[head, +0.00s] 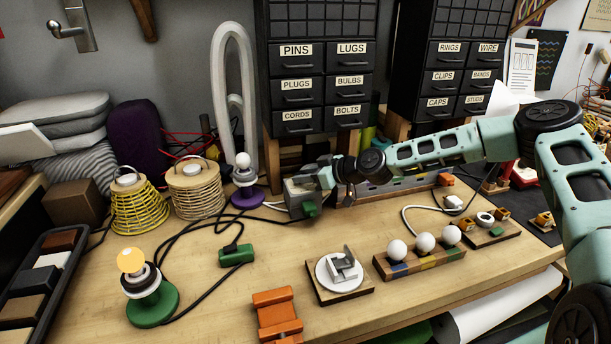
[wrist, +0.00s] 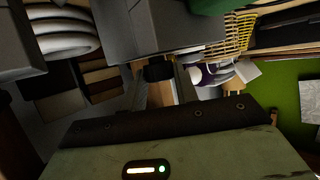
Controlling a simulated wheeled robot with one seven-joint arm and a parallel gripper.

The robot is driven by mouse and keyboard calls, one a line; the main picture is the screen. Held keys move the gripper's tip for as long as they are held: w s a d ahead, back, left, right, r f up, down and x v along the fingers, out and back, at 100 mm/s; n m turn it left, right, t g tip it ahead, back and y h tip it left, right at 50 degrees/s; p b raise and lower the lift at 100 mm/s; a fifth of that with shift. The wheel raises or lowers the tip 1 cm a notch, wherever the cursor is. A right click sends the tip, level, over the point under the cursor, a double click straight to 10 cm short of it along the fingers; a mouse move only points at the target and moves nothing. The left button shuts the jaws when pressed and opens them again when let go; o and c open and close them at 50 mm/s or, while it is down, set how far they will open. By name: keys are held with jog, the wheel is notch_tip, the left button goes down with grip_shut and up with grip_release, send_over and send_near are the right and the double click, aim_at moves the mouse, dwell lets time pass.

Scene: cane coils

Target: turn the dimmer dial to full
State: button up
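A grey box (head: 299,194) stands at the back of the bench; I take it to be the dimmer. My gripper (head: 318,180) is at its upper right side and hides part of it. In the wrist view the grey box (wrist: 165,22) fills the top, and a dark round knob (wrist: 158,70), likely the dial, sits at the tips of my gripper (wrist: 162,84). One finger lies on each side of the knob. I cannot tell whether they touch it. The dial's setting cannot be read. A purple-based lamp (head: 248,194) with a pale bulb stands left of the box.
A green-based lamp (head: 152,304) glows at front left. Yellow (head: 138,212) and tan (head: 198,193) cane coils stand at back left. A round white switch (head: 326,284), a three-bulb board (head: 428,267) and an orange block (head: 277,318) lie in front. Cables cross the bench.

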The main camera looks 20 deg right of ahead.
jog(key=shift+a+m+h, duration=0.1)
jog(key=shift+m+h, duration=0.2)
jog(key=m+t+h, duration=0.2)
jog(key=shift+s+a+m+h, duration=0.2)
jog(key=shift+a+m+h, duration=0.1)
jog(key=shift+m+h, duration=0.1)
jog(key=m+t+h, duration=0.1)
jog(key=m+h, duration=0.1)
jog(key=m+h+b, duration=0.1)
jog(key=h, duration=0.1)
jog(key=shift+a+m+t, duration=0.2)
jog(key=shift+m+t, duration=0.2)
jog(key=m+h, duration=0.4)
jog(key=h, duration=0.1)
jog(key=shift+a+r+m, duration=0.1)
jog(key=shift+a+m, duration=0.05)
jog(key=shift+m, duration=0.15)
jog(key=shift+h, duration=0.5)
jog(key=o, duration=1)
